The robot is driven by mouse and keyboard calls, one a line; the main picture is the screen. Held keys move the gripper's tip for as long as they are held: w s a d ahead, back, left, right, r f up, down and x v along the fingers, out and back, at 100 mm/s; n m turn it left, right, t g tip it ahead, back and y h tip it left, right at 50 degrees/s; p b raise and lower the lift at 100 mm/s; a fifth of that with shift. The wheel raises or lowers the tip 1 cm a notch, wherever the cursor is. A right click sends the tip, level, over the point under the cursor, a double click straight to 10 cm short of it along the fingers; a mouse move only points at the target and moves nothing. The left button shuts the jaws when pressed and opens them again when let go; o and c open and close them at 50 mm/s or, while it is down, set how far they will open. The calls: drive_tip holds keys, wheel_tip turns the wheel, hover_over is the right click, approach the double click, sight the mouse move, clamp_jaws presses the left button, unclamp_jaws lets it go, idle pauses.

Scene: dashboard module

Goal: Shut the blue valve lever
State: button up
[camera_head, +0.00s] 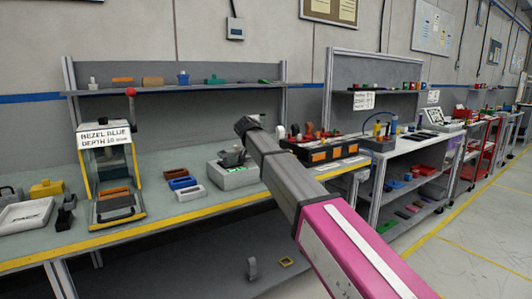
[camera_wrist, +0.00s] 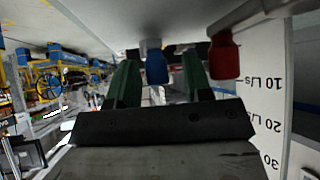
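In the wrist view, a blue lever (camera_wrist: 156,67) hangs down from a pale overhead surface. It shows in the gap between the two green fingers of my gripper (camera_wrist: 160,62). The fingers are apart, and I see a gap on each side of the lever. I cannot tell how far ahead the lever is or whether anything touches it. A red lever or handle (camera_wrist: 224,57) hangs to the right, beside the right finger. In the head view, I cannot make out the blue lever, and my fingertips do not show clearly.
A white panel (camera_wrist: 279,110) marked in L/s stands close on the right in the wrist view. In the head view, the workbench (camera_head: 150,222) holds a yellow press (camera_head: 116,170), a grey fixture (camera_head: 233,174) and small blocks. A black-and-orange tray (camera_head: 325,153) stands right of my arm.

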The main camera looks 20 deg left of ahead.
drive_tip(key=v, duration=1)
drive_tip(key=shift+s+r, duration=0.25)
drive_tip(key=shift+s, duration=0.1)
drive_tip(key=shift+a, duration=0.1)
